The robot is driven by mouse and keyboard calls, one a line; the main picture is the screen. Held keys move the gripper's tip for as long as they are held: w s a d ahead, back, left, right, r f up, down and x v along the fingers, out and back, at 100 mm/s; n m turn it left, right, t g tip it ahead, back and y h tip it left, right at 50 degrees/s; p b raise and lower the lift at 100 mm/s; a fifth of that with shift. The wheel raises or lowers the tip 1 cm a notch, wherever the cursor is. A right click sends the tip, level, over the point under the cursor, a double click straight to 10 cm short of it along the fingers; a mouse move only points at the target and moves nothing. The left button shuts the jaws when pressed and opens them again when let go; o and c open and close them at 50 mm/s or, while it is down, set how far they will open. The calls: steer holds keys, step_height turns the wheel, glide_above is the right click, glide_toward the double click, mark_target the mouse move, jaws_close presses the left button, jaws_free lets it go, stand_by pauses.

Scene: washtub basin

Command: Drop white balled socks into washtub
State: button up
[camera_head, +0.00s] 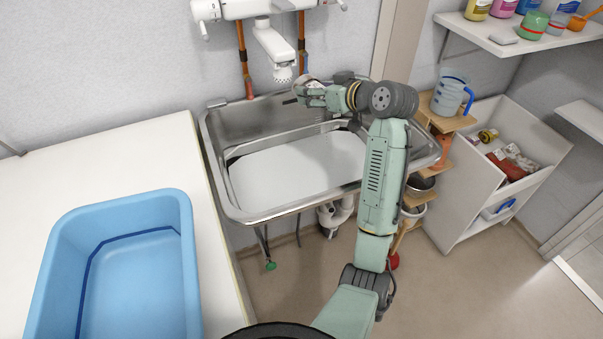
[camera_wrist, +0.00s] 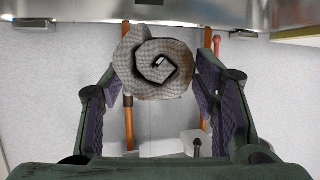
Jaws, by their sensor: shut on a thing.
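My gripper (camera_head: 303,92) is at the back of the steel sink, near the tap. In the wrist view, my gripper's fingers (camera_wrist: 155,75) are on either side of the balled socks (camera_wrist: 152,62), a pale grey-white spiral roll, and are shut on it. In the head view, the socks are small and partly hidden by the gripper. A blue plastic tub (camera_head: 185,215), empty in its visible part, stands on the white counter at the lower left, well away from my gripper. The steel sink (camera_head: 295,207) is below my gripper, with a pale, bare bottom.
The white tap (camera_head: 275,45) and copper pipes are on the wall close to my gripper. The white counter (camera_head: 110,150) has free room behind the blue tub. A wooden shelf with a blue-tinted jug (camera_head: 450,95) and a white bin (camera_head: 500,150) stand to the right.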

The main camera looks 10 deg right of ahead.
step_height(320, 180, down, 4)
steer(key=shift+f+b, duration=0.2)
steer(key=shift+b, duration=1)
steer(key=o, duration=1.2)
steer(key=v, duration=1.2)
steer(key=shift+a+r, duration=0.1)
steer(key=shift+r, duration=0.05)
